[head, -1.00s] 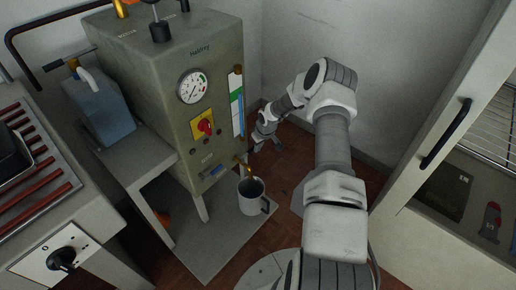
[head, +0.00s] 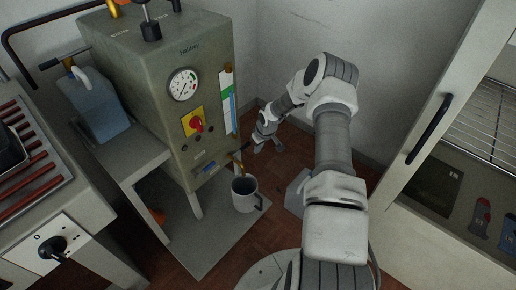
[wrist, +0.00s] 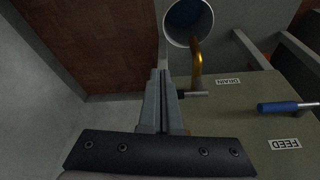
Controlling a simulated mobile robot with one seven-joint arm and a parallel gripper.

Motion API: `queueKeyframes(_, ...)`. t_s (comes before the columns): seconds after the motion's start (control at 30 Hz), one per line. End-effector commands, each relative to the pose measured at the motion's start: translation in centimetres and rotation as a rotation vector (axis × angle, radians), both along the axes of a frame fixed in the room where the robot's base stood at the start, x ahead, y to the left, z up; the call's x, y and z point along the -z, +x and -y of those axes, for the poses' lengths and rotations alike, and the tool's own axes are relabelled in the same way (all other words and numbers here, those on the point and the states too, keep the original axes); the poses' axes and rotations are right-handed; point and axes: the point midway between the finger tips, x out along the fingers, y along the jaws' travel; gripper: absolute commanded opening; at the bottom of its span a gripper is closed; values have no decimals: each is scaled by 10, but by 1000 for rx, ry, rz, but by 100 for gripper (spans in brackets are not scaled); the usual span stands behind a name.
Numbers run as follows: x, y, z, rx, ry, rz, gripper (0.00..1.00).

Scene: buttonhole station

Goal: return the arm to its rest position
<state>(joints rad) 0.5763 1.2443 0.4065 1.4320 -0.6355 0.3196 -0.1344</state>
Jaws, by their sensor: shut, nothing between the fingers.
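My arm bends forward and down in the head view, with my gripper (head: 267,146) low beside the right side of the grey machine (head: 179,110). In the wrist view my gripper (wrist: 162,75) has its two fingers together with nothing between them. The machine's panel, with "DRAIN" and "FEED" labels, fills the right of that view. The fingers appear close to the brass drain spout (wrist: 196,62); whether they touch anything there I cannot tell.
A grey mug (head: 245,194) stands under the spout on the low plate (head: 195,245); its rim also shows in the wrist view (wrist: 189,20). A cabinet with a black handle (head: 429,129) stands at right, a blue jug (head: 94,104) at left. Walls close in behind the gripper.

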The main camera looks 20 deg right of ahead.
Motion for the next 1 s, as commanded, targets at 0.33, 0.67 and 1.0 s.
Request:
queueKeyframes(0.33,-79,-19,11,2,-2,5,0)
queueKeyframes(0.67,-91,-24,13,1,-2,3,0)
queueKeyframes(1.0,-163,-26,2,-11,-72,1,0)
